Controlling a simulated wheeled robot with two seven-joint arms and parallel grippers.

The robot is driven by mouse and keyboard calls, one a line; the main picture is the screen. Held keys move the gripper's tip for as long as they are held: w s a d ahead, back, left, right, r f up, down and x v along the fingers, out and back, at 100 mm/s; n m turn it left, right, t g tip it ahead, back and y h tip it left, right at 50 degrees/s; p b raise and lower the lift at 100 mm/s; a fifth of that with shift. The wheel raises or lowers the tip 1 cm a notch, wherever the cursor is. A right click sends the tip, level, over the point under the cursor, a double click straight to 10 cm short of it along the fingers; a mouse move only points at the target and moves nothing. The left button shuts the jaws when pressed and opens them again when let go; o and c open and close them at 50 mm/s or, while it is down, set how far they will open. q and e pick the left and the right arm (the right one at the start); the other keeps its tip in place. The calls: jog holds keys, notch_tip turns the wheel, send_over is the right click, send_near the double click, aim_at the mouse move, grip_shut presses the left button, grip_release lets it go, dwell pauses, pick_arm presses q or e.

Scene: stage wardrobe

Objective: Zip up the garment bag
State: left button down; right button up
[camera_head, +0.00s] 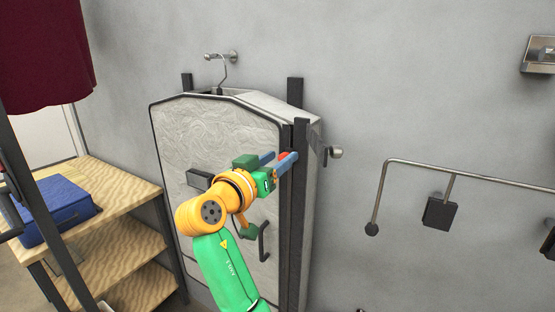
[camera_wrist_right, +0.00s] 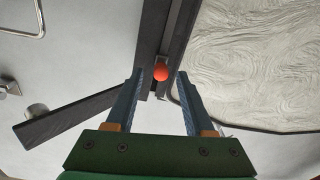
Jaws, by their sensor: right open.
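The garment bag (camera_head: 215,130) hangs on the grey wall from a hook, with a pale, swirl-textured front panel. Dark vertical strips (camera_head: 300,210) run along its right front edge. A red-orange ball (camera_wrist_right: 161,72), which looks like the zip pull, sits at the dark strips in the wrist view; part of it shows in the head view (camera_head: 284,155). My right gripper (camera_head: 286,162) is open, its two blue fingers pointing at the strips. In the wrist view the fingertips lie either side of the ball, with gaps showing. My left gripper is not in view.
A blue case (camera_head: 58,208) lies on a wooden shelf unit (camera_head: 125,195) at the left. Dark red cloth (camera_head: 45,50) hangs at the upper left. A metal rail (camera_head: 460,174) is on the wall at the right. A round knob (camera_head: 335,152) stands out beside the bag.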

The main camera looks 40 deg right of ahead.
jog(key=b+v, duration=0.3)
jog(key=v, duration=0.4)
